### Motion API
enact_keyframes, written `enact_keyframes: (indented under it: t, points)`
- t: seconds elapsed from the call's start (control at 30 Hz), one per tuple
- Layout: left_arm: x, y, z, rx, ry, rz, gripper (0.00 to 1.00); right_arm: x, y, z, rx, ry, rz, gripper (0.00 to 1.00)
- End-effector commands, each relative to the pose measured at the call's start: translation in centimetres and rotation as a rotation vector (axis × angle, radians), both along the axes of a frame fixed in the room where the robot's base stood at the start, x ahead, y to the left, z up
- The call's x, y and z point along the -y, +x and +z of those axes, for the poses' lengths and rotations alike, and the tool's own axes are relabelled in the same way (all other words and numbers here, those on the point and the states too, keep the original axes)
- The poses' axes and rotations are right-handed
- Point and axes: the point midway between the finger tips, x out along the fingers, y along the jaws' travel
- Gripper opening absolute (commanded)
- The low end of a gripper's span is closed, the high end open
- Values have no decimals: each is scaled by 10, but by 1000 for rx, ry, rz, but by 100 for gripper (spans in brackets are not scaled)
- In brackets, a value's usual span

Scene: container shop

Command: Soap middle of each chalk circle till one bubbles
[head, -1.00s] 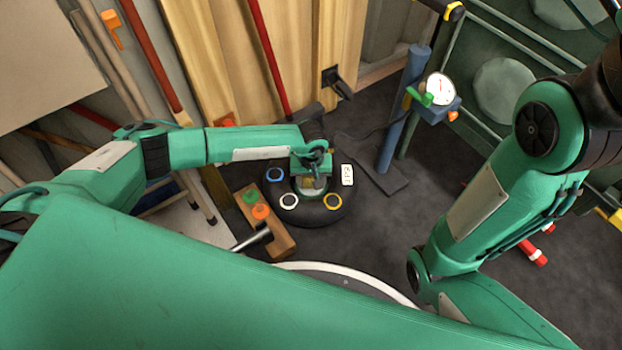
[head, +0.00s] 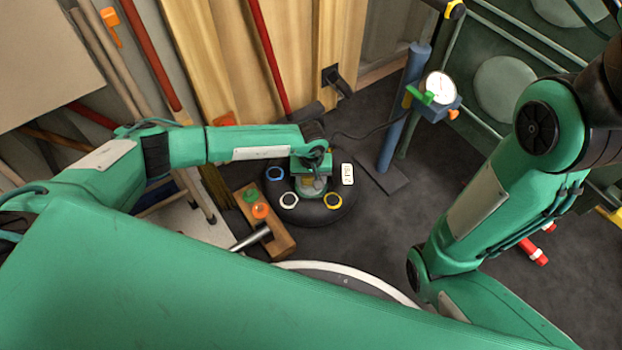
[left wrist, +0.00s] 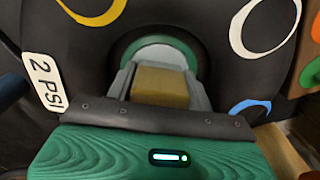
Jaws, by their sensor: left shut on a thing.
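A black inner tube (head: 345,213) lies on the floor, also in the left wrist view (left wrist: 215,75). It bears a blue chalk circle (head: 275,174), a white one (head: 289,200) and a yellow one (head: 333,201), all clear of the gripper. A green-rimmed round dish (left wrist: 185,50) sits in the tube's hole. My left gripper (left wrist: 160,88) is shut on a tan sponge-like block (left wrist: 160,84). The block is over or in the dish; I cannot tell whether it touches the contents. My right gripper is out of view.
A "2 PSI" tag (head: 347,174) lies on the tube. A wooden block (head: 280,243) with green and orange caps and a hammer (head: 252,238) lie left of it. A dial gauge (head: 440,88) on a blue post stands behind right.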

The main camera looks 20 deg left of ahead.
Motion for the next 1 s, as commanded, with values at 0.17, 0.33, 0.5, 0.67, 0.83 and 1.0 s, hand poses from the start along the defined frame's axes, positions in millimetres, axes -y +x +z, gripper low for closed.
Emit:
enact_keyframes:
  t: [0.17, 0.33, 0.5, 0.67, 0.83, 1.0]
  points:
    - [0, 0, -1, 0, 1, 0, 34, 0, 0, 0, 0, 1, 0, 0]
    - [0, 0, -1, 0, 1, 0, 34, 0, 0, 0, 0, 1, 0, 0]
    - [0, 0, 8, 0, 1, 0, 34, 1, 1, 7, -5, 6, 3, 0]
    - [0, 0, 22, 1, 0, 0, 34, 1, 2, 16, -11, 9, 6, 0]
    - [0, 0, 35, 1, 0, -1, 34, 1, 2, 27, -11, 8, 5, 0]
    - [0, 0, 49, 1, 0, -1, 34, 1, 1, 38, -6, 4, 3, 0]
